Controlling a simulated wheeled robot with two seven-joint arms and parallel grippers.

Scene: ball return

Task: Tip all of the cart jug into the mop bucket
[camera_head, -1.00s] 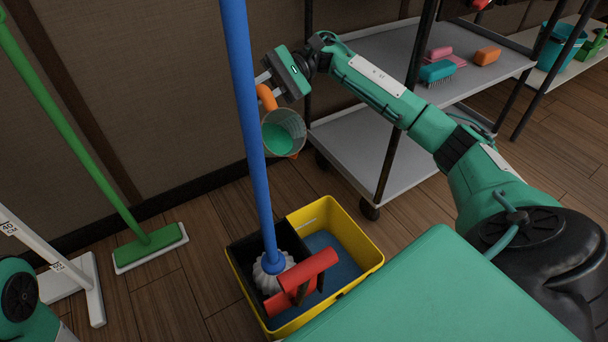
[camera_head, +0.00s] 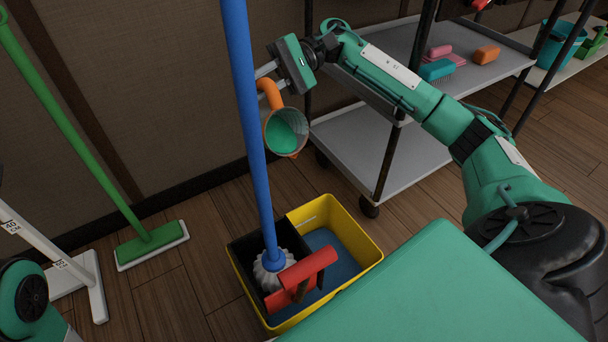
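The jug (camera_head: 296,144) is clear with an orange handle (camera_head: 270,95) and holds green liquid (camera_head: 281,136). It hangs in the air above and behind the yellow mop bucket (camera_head: 362,243), its mouth turned toward me. My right gripper (camera_head: 264,80) is at the handle and appears shut on it; the blue mop pole hides part of the fingers. The bucket stands on the floor with blue liquid (camera_head: 330,247) inside, a black wringer part and a red wringer handle (camera_head: 308,268). My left gripper is out of view.
A blue mop pole (camera_head: 247,130) stands in the bucket, close to the jug's left. A grey cart (camera_head: 380,150) with brushes and sponges is behind right. A green broom (camera_head: 150,243) and a white stand (camera_head: 92,285) are left.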

